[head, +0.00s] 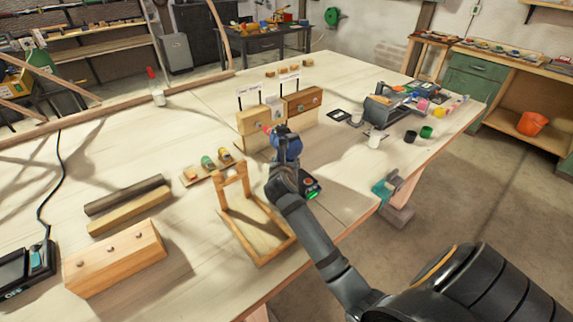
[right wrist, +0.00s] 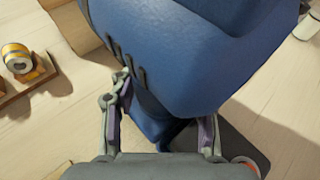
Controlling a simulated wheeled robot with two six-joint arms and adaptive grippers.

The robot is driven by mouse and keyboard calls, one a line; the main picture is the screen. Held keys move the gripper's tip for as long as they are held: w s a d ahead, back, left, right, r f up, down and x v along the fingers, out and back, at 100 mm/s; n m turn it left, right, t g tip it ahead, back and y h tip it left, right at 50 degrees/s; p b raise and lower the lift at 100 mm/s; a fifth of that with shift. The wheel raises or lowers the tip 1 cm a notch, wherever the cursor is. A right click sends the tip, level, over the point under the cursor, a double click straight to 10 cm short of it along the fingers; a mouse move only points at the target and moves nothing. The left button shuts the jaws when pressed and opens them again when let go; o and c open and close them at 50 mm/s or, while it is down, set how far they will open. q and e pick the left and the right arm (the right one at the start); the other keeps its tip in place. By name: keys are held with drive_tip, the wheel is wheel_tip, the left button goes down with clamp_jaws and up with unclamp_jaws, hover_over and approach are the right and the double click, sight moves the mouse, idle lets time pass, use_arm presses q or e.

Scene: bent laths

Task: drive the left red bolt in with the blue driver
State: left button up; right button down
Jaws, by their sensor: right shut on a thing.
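The blue driver (head: 288,148) is in my right gripper (head: 282,168), held above the table in front of the wooden blocks. In the right wrist view, the driver's blue body (right wrist: 185,50) fills the upper middle, and the fingers (right wrist: 162,128) are shut on its grip from both sides. A small red bolt head (head: 267,129) shows at the left wooden block (head: 253,121), close to the driver's front end. Whether they touch cannot be told. My left gripper is not in view.
A wooden frame stand (head: 262,246) is just left of my right arm. A small rack with coloured pieces (head: 208,168) and a long drilled block (head: 115,258) lie further left. A dark unit with a green light (head: 311,187) is beside the gripper. Cups and a grey machine (head: 388,110) stand right.

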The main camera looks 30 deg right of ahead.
drive_tip(key=shift+w+r+p, duration=0.15)
drive_tip(key=shift+w+p, duration=0.2)
drive_tip(key=shift+w, duration=0.05)
drive_tip(key=shift+w+a+f, duration=0.1)
drive_tip(key=shift+w+f, duration=0.1)
drive_tip(key=shift+w, duration=0.7)
use_arm(q)
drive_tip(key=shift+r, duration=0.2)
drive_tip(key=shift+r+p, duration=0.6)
drive_tip(key=shift+p, duration=0.2)
